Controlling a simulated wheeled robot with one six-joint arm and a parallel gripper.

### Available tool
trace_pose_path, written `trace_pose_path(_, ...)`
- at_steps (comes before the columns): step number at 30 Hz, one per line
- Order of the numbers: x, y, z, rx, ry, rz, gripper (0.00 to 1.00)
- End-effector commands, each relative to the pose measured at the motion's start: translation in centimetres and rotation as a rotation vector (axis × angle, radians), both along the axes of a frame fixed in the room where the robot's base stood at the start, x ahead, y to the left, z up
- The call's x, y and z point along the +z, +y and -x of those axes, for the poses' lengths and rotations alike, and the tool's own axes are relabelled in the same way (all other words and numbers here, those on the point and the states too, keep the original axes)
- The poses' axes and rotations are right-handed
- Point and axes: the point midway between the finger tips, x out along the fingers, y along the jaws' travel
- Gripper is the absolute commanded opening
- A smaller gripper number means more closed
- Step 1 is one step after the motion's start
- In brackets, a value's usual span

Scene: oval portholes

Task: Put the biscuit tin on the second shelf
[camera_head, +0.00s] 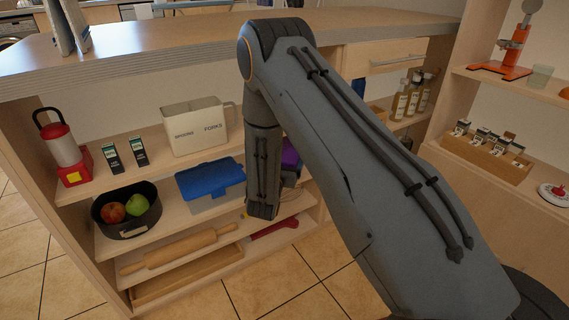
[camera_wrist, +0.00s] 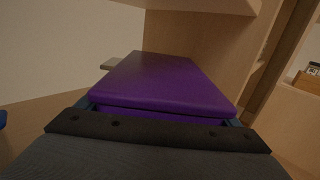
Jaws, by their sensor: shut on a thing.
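The biscuit tin seems to be the purple box (camera_wrist: 165,80) filling the middle of the wrist view. My gripper (camera_wrist: 162,108) is shut on it, with a finger edge showing at each side of its near end. In the head view only a small purple part of the tin (camera_head: 290,155) shows to the right of my forearm, and my arm hides the rest. The tin is inside the shelf unit, near the height of the shelf (camera_head: 170,218) with the pan and blue-lidded box. I cannot tell whether it touches a shelf.
A blue-lidded box (camera_head: 210,180) and a black pan (camera_head: 126,210) with fruit stand left of my arm. A white caddy (camera_head: 195,126) stands on the shelf above. A rolling pin (camera_head: 180,248) lies lower down. A wooden board (camera_wrist: 210,5) is overhead in the wrist view.

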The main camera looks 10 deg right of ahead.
Motion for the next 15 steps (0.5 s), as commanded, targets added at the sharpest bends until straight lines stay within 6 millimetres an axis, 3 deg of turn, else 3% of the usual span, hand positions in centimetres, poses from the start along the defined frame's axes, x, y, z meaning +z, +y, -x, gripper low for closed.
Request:
trace_pose_path(4,-2.7,0.0,0.0,0.0,0.002,0.001,0.51)
trace_pose_path(15,-2.9,-0.1,-0.4,0.0,0.0,0.0,0.51)
